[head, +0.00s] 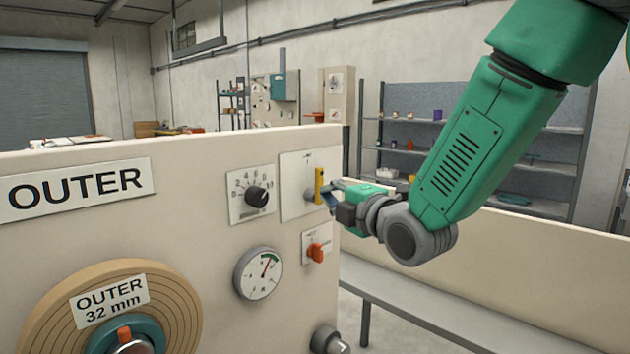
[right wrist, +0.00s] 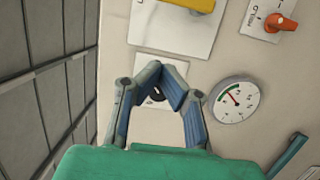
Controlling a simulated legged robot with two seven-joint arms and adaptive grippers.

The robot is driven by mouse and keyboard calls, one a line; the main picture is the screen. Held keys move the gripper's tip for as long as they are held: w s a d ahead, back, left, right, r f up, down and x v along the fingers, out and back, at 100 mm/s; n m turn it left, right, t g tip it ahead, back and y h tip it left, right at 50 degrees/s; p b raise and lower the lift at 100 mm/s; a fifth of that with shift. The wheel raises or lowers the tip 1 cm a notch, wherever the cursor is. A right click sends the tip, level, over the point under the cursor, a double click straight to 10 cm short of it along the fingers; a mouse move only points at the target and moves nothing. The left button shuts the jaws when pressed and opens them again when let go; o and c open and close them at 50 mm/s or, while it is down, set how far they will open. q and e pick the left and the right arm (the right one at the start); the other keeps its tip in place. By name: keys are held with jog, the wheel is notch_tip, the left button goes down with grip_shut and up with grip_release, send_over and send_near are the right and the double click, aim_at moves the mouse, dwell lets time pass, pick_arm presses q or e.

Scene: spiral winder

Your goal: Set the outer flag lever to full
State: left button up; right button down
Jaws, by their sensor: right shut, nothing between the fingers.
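The panel (head: 215,215) marked OUTER carries a yellow lever (head: 319,185) on a pale plate near its right edge. The lever stands upright in the head view; its slot labels are too small to read. In the right wrist view part of the yellow lever (right wrist: 192,4) shows at the top edge, beyond my fingertips. My right gripper (head: 329,199) is shut and empty, in front of the panel close to the lever's lower right side. In the wrist view the right gripper (right wrist: 165,70) overlaps the dial plate; contact with the lever cannot be told. My left gripper is not in view.
A black dial knob (head: 257,197) is left of the lever. A round gauge (head: 258,273) and an orange switch (head: 318,251) sit below. A reel (head: 48,329) labelled OUTER 32 mm is at lower left. Shelves (head: 400,152) stand behind.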

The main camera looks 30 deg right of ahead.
aim_at(319, 186)
jog(key=w+p, duration=0.1)
jog(key=w, duration=0.5)
jog(key=w+a+p, duration=0.1)
jog(key=w, duration=0.2)
jog(key=shift+w+p, duration=0.3)
jog(key=shift+w, duration=0.1)
jog(key=shift+w+d+p, duration=0.2)
jog(key=shift+w+d, duration=0.1)
jog(key=shift+d, duration=0.25)
jog(key=shift+w+d+p, duration=0.2)
jog(key=shift+w+d, duration=0.05)
jog(key=shift+d, duration=0.3)
jog(key=shift+w+d, duration=0.15)
jog(key=shift+d, duration=0.75)
jog(key=shift+f, duration=0.1)
jog(key=shift+a, duration=0.15)
